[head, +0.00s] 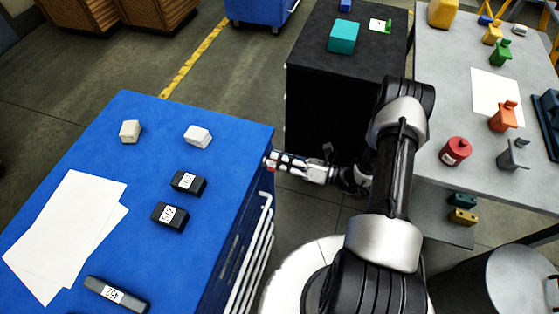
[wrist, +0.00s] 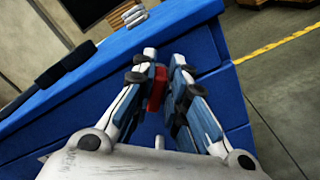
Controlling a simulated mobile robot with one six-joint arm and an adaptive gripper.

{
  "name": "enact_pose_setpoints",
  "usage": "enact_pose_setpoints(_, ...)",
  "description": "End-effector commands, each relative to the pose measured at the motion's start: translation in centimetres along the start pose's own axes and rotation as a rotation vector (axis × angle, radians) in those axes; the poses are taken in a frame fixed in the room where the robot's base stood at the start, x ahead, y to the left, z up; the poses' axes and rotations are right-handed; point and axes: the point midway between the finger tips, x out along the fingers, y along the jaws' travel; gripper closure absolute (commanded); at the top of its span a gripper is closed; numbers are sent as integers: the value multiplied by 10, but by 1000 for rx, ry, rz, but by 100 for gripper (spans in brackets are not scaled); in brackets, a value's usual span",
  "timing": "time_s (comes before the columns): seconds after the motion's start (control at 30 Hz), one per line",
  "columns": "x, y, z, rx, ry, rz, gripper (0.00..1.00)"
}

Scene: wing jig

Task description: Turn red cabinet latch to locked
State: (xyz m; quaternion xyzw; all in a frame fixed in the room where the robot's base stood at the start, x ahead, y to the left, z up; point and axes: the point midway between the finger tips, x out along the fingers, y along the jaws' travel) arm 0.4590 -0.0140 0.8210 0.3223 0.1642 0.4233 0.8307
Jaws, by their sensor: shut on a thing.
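The red latch (wrist: 156,89) is on the side of the blue cabinet (wrist: 232,105), just below its top edge. In the wrist view it sits between the two fingers of my gripper (wrist: 163,85), which is shut on it. In the head view my gripper (head: 272,162) reaches left to the right side of the blue cabinet (head: 120,125); only a speck of red shows at the fingertips. The fingers hide part of the latch, and I cannot tell its exact angle.
Black labelled blocks (head: 188,182), two white blocks (head: 131,131) and paper sheets (head: 75,215) lie on the cabinet top. White rails (head: 255,250) run along its side. A black cabinet (head: 310,60) stands behind my gripper. A grey table (head: 450,90) with coloured parts is at the right.

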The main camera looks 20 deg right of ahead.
Motion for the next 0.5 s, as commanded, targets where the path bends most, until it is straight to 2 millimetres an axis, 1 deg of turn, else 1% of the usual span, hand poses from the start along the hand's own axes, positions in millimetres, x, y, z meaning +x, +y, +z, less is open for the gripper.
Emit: enact_pose_setpoints(0.5,0,-9,-2,483,0,1,100)
